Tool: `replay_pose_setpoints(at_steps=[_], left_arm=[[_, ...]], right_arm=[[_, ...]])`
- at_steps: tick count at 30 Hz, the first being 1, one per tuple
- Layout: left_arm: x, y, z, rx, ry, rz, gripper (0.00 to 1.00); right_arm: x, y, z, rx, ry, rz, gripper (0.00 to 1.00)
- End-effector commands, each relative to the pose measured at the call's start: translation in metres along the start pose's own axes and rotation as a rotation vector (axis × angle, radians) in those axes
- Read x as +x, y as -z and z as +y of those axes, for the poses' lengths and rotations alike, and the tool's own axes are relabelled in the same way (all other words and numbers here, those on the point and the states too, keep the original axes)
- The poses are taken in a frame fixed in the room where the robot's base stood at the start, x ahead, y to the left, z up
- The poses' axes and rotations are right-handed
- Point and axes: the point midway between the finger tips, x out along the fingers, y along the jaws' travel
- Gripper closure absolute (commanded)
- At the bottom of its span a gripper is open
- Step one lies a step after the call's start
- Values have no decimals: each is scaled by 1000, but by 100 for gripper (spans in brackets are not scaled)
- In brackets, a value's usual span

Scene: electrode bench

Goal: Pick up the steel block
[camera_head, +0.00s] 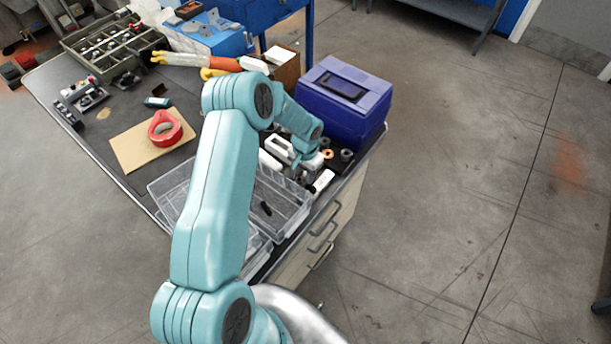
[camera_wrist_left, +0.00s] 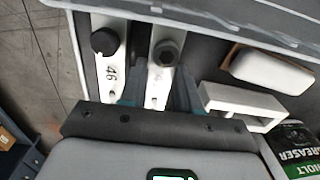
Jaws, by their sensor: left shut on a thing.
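My left gripper (camera_wrist_left: 157,92) reaches down at the right end of the bench, and its two teal fingers show in the wrist view. They are shut on a narrow pale metal piece, which I take to be the steel block (camera_wrist_left: 160,76), with a dark hexagonal top at its far end. In the head view the left gripper (camera_head: 306,163) is small and partly hidden, so the block is hard to make out there. I cannot tell whether the block is clear of the bench. My right gripper is not in view.
A similar pale bar marked 46 (camera_wrist_left: 112,72) lies close beside the fingers. A white hollow frame (camera_wrist_left: 243,105) and a white rounded block (camera_wrist_left: 272,70) are on the other side. A blue box (camera_head: 345,100) stands behind, clear trays (camera_head: 285,205) in front. The bench edge is near.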

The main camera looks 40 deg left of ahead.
Motion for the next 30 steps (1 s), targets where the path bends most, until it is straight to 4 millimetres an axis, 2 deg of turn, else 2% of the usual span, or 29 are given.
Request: replay_pose_setpoints(at_steps=[5,11,17,24,30], left_arm=[[-6,1,0,0,1,3,100],[-33,1,0,0,2,5,100],[-82,2,-1,0,3,7,100],[-148,2,0,0,2,9,100],[-185,1,0,0,1,4,100]], right_arm=[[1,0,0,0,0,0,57],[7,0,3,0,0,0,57],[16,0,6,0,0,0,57],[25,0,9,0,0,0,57],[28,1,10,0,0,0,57]])
